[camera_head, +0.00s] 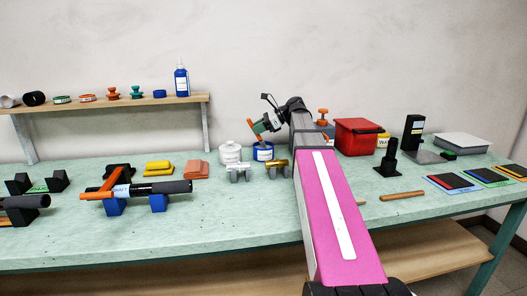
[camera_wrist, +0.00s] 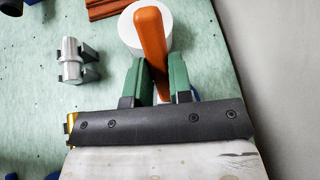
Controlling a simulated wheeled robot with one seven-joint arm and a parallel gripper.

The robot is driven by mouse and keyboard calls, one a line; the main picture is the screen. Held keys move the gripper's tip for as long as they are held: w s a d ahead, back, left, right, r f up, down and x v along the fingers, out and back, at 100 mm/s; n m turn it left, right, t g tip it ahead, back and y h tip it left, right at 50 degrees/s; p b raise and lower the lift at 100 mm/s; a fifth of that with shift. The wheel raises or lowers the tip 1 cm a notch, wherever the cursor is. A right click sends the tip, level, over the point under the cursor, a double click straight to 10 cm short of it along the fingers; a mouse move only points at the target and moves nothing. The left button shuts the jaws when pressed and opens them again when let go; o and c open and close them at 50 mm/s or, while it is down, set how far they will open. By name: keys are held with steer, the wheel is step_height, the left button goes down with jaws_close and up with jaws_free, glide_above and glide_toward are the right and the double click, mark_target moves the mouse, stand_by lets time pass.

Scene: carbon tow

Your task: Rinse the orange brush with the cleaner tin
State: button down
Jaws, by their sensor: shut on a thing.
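My gripper (camera_head: 260,126) is shut on the orange brush (camera_head: 252,132). In the wrist view its two green fingers (camera_wrist: 157,78) stand on either side of the brush's orange handle (camera_wrist: 151,40). The brush is held slightly tilted over a blue tin (camera_head: 264,153) with a pale label, which may be the cleaner tin. The brush's lower end is close to the tin's top; I cannot tell whether it is inside. The bristles are hidden in the wrist view.
A white lidded jar (camera_head: 230,154) stands just left of the blue tin. Metal and brass cylinders (camera_head: 277,167) on small stands are in front of it. A red box (camera_head: 357,137) is to the right, beyond my arm. A shelf (camera_head: 100,104) is at the back left.

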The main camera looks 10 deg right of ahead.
steer(key=shift+a, duration=0.1)
steer(key=shift+a, duration=1.05)
steer(key=shift+d, duration=1.2)
steer(key=shift+r, duration=0.15)
steer(key=shift+r, duration=3.2)
steer(key=shift+a, duration=0.1)
